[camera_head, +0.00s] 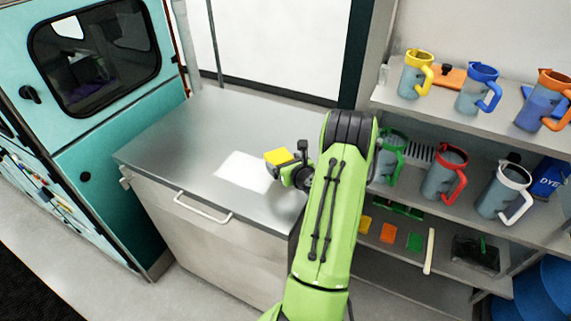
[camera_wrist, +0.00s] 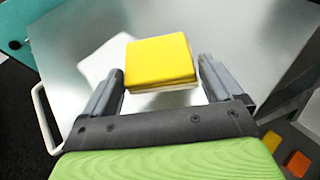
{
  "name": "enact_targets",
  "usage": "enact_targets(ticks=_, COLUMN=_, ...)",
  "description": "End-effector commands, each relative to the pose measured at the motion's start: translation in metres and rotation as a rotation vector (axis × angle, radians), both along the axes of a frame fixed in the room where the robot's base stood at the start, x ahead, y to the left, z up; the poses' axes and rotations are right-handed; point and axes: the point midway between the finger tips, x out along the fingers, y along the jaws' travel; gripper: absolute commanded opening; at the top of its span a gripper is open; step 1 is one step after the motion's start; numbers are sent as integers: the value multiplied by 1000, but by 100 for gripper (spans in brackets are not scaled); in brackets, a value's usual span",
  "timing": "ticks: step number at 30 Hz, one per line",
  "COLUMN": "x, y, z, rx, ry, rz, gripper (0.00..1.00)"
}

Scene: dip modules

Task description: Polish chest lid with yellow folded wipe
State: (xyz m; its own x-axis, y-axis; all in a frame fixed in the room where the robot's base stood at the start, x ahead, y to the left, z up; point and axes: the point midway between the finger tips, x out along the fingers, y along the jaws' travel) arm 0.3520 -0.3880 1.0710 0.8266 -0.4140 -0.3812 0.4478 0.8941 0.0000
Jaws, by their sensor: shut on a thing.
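The chest lid (camera_head: 185,140) is a flat grey metal top on a pale chest with a white front handle (camera_head: 203,208). A bright white patch lies on the lid near its middle; I cannot tell if it is glare. My gripper (camera_head: 285,165) is over the right part of the lid, shut on the yellow folded wipe (camera_head: 279,157). In the wrist view the yellow wipe (camera_wrist: 159,60) sits between the two fingers, with a pale layer under its yellow top. I cannot tell whether its underside touches the lid.
A shelf unit on the right holds mugs with coloured handles, including a yellow one (camera_head: 416,75) and a red one (camera_head: 445,174). Orange (camera_head: 388,232) and green (camera_head: 414,242) wipes lie on a lower shelf. A teal cabinet (camera_head: 100,110) stands left. The lid's left side is clear.

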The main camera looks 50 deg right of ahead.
Motion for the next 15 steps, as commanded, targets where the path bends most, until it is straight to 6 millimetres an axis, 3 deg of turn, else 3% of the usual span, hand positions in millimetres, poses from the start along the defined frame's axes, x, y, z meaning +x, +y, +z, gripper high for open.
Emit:
enact_targets(ticks=6, x=0, y=3, z=23, rx=0, ry=-1, rz=10, gripper=64)
enact_targets(ticks=15, x=0, y=4, z=25, rx=1, ry=-1, rz=14, gripper=64)
